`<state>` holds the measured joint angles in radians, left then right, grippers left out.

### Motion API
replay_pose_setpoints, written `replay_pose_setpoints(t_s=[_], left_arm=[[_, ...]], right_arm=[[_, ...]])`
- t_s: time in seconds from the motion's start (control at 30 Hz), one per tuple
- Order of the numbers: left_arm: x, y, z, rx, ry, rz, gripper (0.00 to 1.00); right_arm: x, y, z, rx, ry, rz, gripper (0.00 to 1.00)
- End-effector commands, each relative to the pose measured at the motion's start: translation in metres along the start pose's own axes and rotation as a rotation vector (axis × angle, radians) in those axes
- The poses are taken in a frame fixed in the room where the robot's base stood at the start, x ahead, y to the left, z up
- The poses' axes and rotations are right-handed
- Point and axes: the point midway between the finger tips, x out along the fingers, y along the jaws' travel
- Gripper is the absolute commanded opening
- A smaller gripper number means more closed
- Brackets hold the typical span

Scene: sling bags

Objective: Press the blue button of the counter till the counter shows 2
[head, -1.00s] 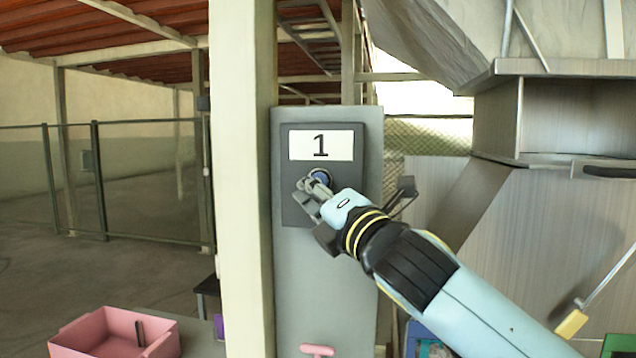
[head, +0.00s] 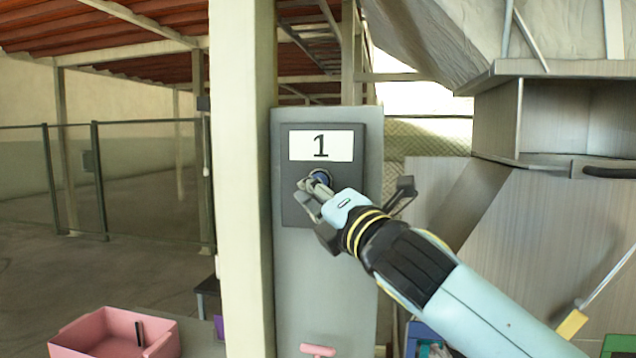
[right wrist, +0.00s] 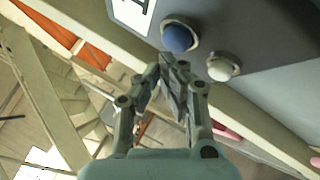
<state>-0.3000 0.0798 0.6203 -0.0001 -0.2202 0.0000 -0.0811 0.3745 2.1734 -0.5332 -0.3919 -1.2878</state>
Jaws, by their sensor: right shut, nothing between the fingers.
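The counter (head: 292,212) is a dark panel on a grey post, and its white display (head: 320,146) reads 1. The blue button (head: 321,177) is round and sits below the display. It also shows in the right wrist view (right wrist: 179,37), with a white button (right wrist: 222,67) beside it. My right gripper (head: 313,184) is shut and empty, its fingertips just in front of the lower left of the blue button. In the right wrist view its fingertips (right wrist: 172,62) are close below the blue button; I cannot tell whether they touch it. My left gripper is not in view.
A pink open box (head: 115,335) stands at the lower left. A pink handle-like part (head: 318,350) sticks out low on the grey post. A pale pillar (head: 243,180) stands left of the post, and grey metal panels (head: 540,230) fill the right side.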

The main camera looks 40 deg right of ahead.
Motion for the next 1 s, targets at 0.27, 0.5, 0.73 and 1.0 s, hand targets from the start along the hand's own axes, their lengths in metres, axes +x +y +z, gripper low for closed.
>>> replay_pose_setpoints(t_s=[0.27, 0.5, 0.73, 1.0], left_arm=[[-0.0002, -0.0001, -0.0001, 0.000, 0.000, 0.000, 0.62], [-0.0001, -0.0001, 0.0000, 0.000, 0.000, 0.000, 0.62], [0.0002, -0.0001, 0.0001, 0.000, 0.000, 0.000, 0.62], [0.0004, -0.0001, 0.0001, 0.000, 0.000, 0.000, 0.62]], right_arm=[[0.0015, -0.0008, 0.0012, 0.001, 0.000, 0.001, 0.00], [0.0021, -0.0011, 0.0016, 0.001, 0.000, 0.001, 0.00], [0.0040, -0.0024, 0.0029, 0.000, 0.000, 0.001, 0.00], [0.0064, -0.0039, 0.0047, 0.001, 0.000, 0.001, 0.00]])
